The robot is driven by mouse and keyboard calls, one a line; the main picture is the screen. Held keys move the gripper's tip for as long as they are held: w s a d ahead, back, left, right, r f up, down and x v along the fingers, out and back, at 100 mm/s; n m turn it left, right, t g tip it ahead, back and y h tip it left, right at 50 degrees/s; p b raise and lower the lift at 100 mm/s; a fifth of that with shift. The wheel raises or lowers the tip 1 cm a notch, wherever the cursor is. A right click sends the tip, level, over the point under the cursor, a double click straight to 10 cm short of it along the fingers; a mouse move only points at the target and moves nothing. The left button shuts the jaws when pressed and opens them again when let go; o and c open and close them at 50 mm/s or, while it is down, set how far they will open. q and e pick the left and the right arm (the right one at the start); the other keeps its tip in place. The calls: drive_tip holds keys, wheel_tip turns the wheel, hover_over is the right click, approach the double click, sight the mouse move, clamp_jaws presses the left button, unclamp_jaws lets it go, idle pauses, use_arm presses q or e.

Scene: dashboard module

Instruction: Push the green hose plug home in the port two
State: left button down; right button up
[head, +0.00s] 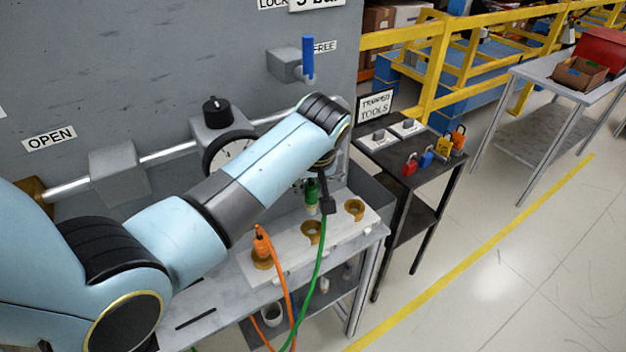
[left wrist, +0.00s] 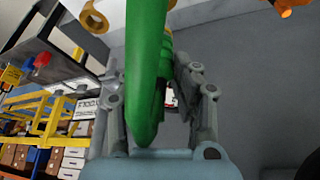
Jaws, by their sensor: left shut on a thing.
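The green hose plug (head: 311,191) is held by my left gripper (head: 320,196) above the bench, in the picture just above the middle brass port (head: 312,229). The green hose (head: 317,270) hangs from it and runs down past the block. In the left wrist view the green plug and hose (left wrist: 146,75) fill the middle between my left fingers (left wrist: 158,85), hiding part of them. The plug's tip is apart from the port as far as I can tell. No port number is legible. My right gripper is in neither view.
An orange plug (head: 260,241) with its hose stands in the left brass port. The right brass port (head: 354,209) is empty. A gauge (head: 221,152) and pipe are behind my arm. A dark tool table (head: 385,150) with padlocks stands to the right.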

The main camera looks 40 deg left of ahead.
sight(312, 207)
use_arm(q)
drive_tip(key=shift+f, duration=0.4)
drive_tip(key=shift+w+f+b, duration=0.15)
drive_tip(key=shift+f+b, duration=0.1)
drive_tip(key=shift+b, duration=0.1)
drive_tip(key=shift+f+b, duration=0.4)
drive_tip(key=shift+f, duration=0.3)
drive_tip(key=shift+f+b, duration=0.45)
drive_tip(key=shift+b, duration=0.25)
drive_tip(key=shift+f+b, duration=0.8)
drive_tip(key=shift+b, duration=0.05)
drive_tip(key=shift+f+b, duration=0.75)
drive_tip(key=shift+f, duration=0.5)
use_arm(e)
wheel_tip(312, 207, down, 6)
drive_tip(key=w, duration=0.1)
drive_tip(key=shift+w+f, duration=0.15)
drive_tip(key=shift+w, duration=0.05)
